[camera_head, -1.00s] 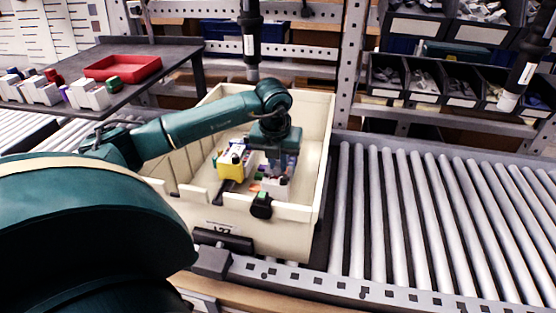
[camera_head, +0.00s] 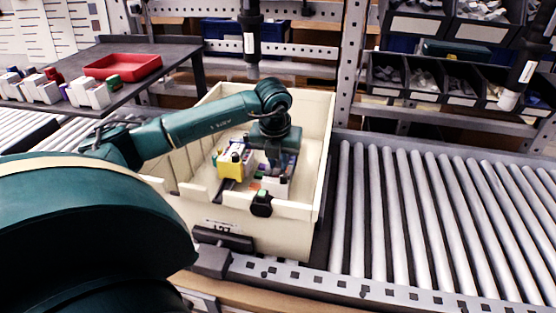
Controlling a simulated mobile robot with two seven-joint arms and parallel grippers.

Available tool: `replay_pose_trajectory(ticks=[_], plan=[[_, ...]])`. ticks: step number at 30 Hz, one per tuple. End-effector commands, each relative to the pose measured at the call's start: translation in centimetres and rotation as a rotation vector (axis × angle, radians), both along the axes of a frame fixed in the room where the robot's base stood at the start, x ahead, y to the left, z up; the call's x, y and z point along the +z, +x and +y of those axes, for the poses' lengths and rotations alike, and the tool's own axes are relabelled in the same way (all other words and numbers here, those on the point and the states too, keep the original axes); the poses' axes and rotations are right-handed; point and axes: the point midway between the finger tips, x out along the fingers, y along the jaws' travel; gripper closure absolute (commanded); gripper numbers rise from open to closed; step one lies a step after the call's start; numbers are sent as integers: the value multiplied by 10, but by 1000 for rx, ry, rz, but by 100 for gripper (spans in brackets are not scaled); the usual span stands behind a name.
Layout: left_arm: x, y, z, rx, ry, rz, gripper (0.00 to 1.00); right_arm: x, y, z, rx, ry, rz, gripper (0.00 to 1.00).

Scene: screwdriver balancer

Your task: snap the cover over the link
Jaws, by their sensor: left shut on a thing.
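My left gripper (camera_head: 276,166) points down inside a cream bin (camera_head: 322,150), over its front right part. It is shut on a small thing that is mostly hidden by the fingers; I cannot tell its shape. White, orange and dark parts lie just below and around the fingertips. A yellow and white block (camera_head: 231,165) stands to the left of the gripper in the bin. A black clip-like piece (camera_head: 261,204) sits at the bin's front rim. I cannot tell which of these small pieces are the cover and the link. My right gripper is out of view.
The bin stands on a roller conveyor (camera_head: 430,220), whose rollers are bare to the right. A dark side table (camera_head: 150,80) at the left holds a red tray (camera_head: 122,67) and several small white parts. Dark tools hang above. Parts bins (camera_head: 425,80) fill the back rack.

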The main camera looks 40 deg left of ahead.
Motion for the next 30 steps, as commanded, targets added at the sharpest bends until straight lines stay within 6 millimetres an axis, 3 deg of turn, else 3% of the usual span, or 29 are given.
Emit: replay_pose_trajectory(ticks=[21,22,30], plan=[[-4,0,0,0,0,2,100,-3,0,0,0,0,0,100],[-4,0,0,0,0,2,82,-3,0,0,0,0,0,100],[-4,0,0,-1,0,3,60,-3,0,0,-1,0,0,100]])
